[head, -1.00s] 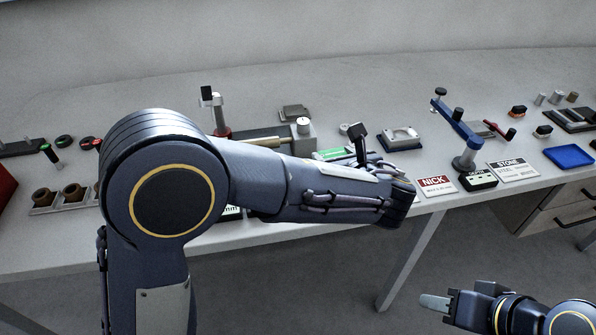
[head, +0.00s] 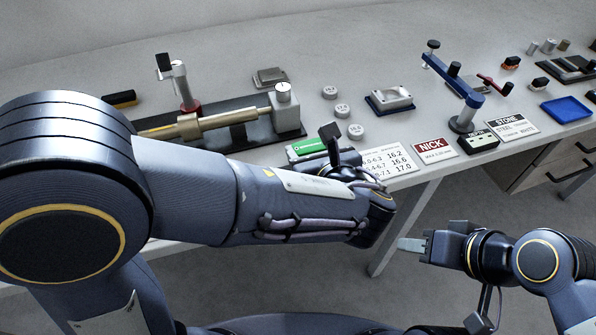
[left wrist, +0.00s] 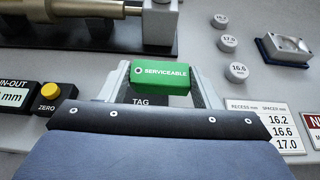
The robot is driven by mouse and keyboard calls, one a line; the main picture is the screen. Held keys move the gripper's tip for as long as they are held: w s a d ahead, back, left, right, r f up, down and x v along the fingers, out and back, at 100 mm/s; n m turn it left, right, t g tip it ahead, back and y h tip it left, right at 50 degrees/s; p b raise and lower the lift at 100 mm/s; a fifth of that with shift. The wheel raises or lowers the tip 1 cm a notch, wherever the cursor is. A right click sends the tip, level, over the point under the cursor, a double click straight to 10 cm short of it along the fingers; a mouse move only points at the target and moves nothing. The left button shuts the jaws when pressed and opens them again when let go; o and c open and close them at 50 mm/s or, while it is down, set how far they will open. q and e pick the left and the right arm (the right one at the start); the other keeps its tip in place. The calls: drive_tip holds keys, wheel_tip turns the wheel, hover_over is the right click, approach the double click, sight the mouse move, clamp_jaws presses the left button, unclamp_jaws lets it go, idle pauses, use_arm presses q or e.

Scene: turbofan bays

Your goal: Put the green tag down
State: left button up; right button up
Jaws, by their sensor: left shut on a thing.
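The green tag (left wrist: 163,77), marked SERVICEABLE, lies between the two fingers of my left gripper (left wrist: 165,84) in the left wrist view. The gripper is shut on it. In the head view the green tag (head: 306,147) shows just past my left wrist, which hides the fingers. A printed TAG label (left wrist: 140,101) shows just on the near side of the tag. I cannot tell whether the tag touches the bench. My right gripper (head: 412,244) is off the front of the bench, apart from everything; its finger gap is not clear.
A fixture with a brass shaft (head: 215,121) stands behind the tag. Several round spacers (head: 343,110) and a blue-based block (head: 391,99) lie to its right. A number card (head: 388,164) and a NICK card (head: 434,150) lie near the front edge.

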use_arm(q)
drive_tip(key=shift+s+a+f, duration=0.1)
drive_tip(key=shift+a+f, duration=0.85)
drive_tip(key=shift+f, duration=0.2)
drive_tip(key=shift+a+f+b, duration=0.15)
drive_tip(key=shift+f+b, duration=0.1)
drive_tip(key=shift+f, duration=0.65)
drive_tip(key=shift+a+f+b, duration=0.1)
drive_tip(key=shift+f+b, duration=0.15)
drive_tip(key=shift+f, duration=0.65)
drive_tip(key=shift+f, duration=0.15)
drive_tip(key=o, duration=1)
